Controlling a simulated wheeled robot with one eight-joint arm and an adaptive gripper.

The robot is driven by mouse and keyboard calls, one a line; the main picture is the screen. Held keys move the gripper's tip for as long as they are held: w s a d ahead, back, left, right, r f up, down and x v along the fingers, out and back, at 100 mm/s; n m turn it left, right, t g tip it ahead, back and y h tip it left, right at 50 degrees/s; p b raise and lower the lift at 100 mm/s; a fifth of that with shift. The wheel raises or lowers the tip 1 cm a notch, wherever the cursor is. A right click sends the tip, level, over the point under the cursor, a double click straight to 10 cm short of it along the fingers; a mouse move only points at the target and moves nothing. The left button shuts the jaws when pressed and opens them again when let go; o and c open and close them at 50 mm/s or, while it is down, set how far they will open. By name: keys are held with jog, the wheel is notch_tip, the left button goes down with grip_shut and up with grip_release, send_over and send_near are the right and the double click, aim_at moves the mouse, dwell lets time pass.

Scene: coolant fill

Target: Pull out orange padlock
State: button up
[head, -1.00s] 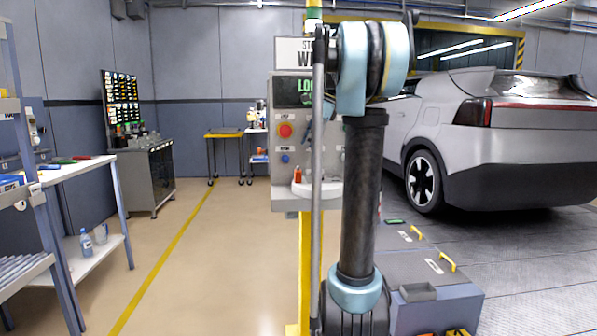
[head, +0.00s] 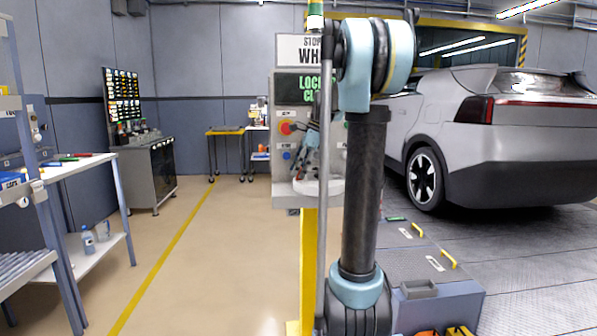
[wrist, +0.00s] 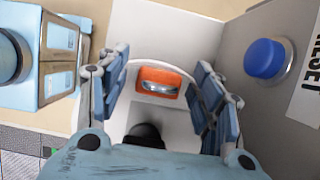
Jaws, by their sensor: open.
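The orange padlock (wrist: 158,76) shows in the wrist view, with a grey metal part on its near side. It sits in the white rounded tray (wrist: 178,125) of the control panel. My gripper (wrist: 160,88) is open, with one blue finger to the left of the padlock and one to the right. Gaps show between both fingers and the padlock, so it is not held. In the head view my gripper (head: 303,168) is at the panel's tray (head: 322,188), and the padlock is hidden there.
A blue button (wrist: 265,58) beside a RESET label is close to the right of my fingers. A red button (head: 286,128) is on the panel (head: 285,185). A dark round thing (wrist: 146,134) shows near the tray. Open floor (head: 235,260) lies to the left.

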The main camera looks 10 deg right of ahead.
jog(key=c, duration=1.2)
jog(key=shift+o, duration=1.3)
jog(key=shift+r, duration=0.4)
jog(key=shift+r, duration=2.6)
